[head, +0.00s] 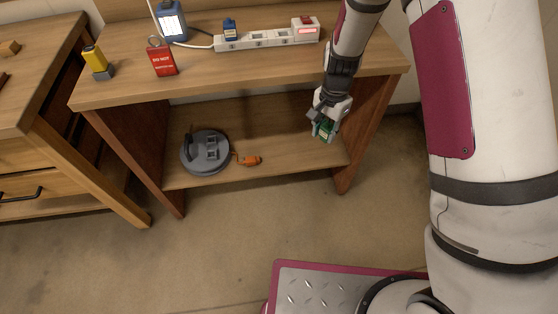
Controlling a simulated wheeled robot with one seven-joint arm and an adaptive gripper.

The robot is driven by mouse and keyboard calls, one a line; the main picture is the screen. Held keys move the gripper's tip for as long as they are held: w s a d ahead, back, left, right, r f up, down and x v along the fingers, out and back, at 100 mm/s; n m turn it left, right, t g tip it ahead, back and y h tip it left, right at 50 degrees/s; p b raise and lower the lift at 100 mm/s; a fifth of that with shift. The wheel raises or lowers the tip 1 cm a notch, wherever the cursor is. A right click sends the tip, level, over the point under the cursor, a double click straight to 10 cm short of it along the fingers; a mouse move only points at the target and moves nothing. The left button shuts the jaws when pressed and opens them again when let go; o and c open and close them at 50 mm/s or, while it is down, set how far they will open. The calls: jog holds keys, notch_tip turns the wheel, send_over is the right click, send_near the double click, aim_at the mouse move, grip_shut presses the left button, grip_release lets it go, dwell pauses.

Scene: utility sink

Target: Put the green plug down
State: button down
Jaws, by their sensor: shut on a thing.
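The green plug (324,129) is held in my gripper (325,120), whose fingers are shut on it. My gripper points down near the right end of the wooden bench, in front of the opening above its lower shelf (270,140). In this single view I cannot tell whether the plug touches the lower shelf or hangs above it. The fingers hide part of the plug.
A grey round cable reel (206,152) and an orange plug (250,160) lie on the lower shelf. On the bench top (200,75) are a white power strip (265,40), a red tag (162,58), a yellow-and-grey item (97,61) and a blue device (172,21).

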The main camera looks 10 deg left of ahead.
jog(key=w+a+f+m+b, duration=0.1)
jog(key=a+f+m+b, duration=0.4)
jog(key=f, duration=0.5)
jog(key=a+f+m+b, duration=0.3)
jog(key=a+f+b, duration=0.35)
jog(key=f, duration=0.45)
jog(key=w+a+f+m+b, duration=0.1)
jog(key=a+f+m+b, duration=0.2)
jog(key=a+f+b, duration=0.5)
jog(key=w+d+f+b, duration=0.1)
jog(key=w, duration=0.4)
jog(key=w+d+f+b, duration=0.1)
jog(key=w+b, duration=0.1)
jog(key=w, duration=0.3)
jog(key=w+d+f+b, duration=0.1)
jog(key=w, duration=0.3)
jog(key=shift+w+d, duration=0.15)
jog(key=shift+w, duration=0.25)
jog(key=shift+f+b, duration=1.2)
jog(key=shift+f, duration=0.55)
jog(key=shift+f, duration=0.4)
jog(key=shift+f+b, duration=0.1)
jog(key=shift+b, duration=0.2)
jog(key=c, duration=1.2)
grip_release()
jog(key=shift+c, duration=0.2)
